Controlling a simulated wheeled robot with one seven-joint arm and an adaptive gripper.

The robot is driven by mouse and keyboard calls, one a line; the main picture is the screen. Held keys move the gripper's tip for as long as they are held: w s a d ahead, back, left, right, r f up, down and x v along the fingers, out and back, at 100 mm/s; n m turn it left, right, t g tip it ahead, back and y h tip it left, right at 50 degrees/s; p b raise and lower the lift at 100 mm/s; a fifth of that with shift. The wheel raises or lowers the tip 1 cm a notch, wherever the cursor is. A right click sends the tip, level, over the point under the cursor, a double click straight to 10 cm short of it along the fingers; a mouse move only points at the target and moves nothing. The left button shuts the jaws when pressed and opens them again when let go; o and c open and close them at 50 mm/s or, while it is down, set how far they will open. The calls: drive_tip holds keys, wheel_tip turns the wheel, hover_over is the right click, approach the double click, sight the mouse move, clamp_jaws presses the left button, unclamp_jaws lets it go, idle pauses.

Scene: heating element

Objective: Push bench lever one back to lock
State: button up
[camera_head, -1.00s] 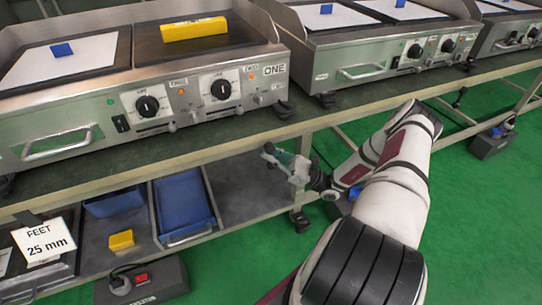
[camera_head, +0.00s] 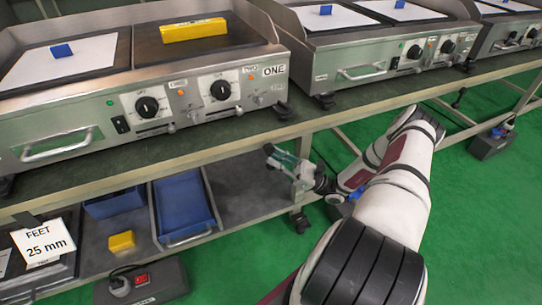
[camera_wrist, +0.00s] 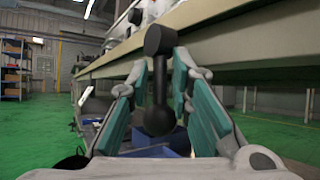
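A black lever (camera_wrist: 160,85) with a thick knob on top and a rounded lower end stands nearly upright in the wrist view, between my finger pads. I take it to be bench lever one; no label shows on it. My gripper (camera_wrist: 160,75) has teal pads spread on both sides of the lever, with gaps to its shaft. In the head view my gripper (camera_head: 277,160) is just below the front edge of the bench (camera_head: 200,148), near the right end of the griddle marked ONE (camera_head: 273,71).
The bench edge runs close above my gripper on the right in the wrist view (camera_wrist: 240,25). A lower shelf holds a blue tray (camera_head: 184,205) and a yellow block (camera_head: 121,240). A bench leg (camera_head: 303,150) stands beside my gripper. Green floor (camera_head: 480,230) lies open at right.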

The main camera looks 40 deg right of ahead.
drive_tip(key=v, duration=1)
drive_tip(key=shift+s+d, duration=0.1)
